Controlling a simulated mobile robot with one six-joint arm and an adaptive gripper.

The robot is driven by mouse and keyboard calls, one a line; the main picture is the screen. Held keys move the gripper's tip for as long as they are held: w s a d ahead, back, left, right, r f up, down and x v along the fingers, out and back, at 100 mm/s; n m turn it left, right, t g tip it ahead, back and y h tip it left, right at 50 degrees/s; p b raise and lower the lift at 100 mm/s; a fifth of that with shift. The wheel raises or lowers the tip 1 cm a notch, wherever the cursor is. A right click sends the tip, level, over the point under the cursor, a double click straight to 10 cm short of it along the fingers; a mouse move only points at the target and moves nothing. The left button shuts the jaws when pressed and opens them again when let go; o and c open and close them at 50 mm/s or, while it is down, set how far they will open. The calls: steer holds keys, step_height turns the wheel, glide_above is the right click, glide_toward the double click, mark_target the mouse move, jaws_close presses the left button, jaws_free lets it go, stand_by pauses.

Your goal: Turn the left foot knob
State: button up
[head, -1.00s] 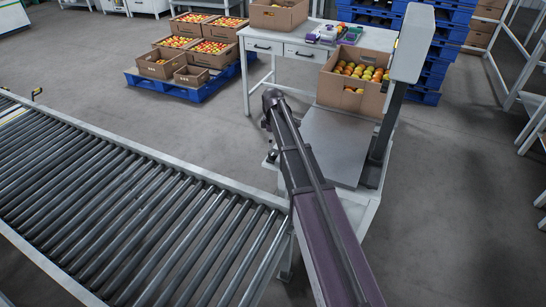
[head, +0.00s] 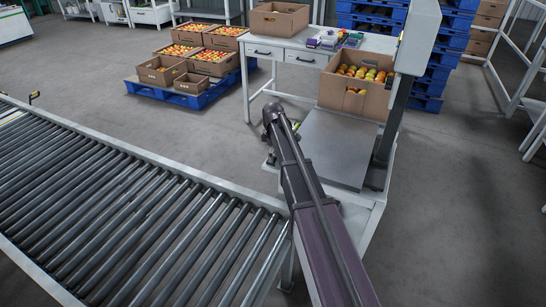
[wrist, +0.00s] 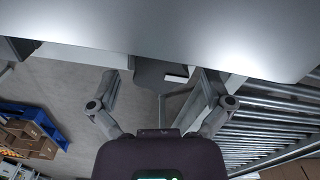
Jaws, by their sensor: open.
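The bench scale's grey platform (head: 335,150) stands on a white stand (head: 362,212). Its broad grey plate (wrist: 165,30) fills the top of the wrist view. My gripper (wrist: 160,82) is open, with its two fingers apart just below the plate's edge in that view. A dark flat piece (wrist: 155,73) with a small white block (wrist: 177,79) shows between the fingers; I cannot tell whether it is part of a foot. The left foot knob cannot be made out in either view. In the head view my arm hides most of the gripper at the platform's left side.
A roller conveyor (head: 120,205) runs along the left, close to my arm. The scale's column (head: 393,125) rises at the platform's right. A blue pallet (head: 205,96) with cartons lies farther back.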

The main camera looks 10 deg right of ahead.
stand_by(0.3)
steer(key=c, duration=1.1)
steer(key=shift+m, duration=0.3)
steer(key=m, duration=0.4)
steer(key=shift+w+d, duration=0.1)
steer(key=shift+m, duration=2)
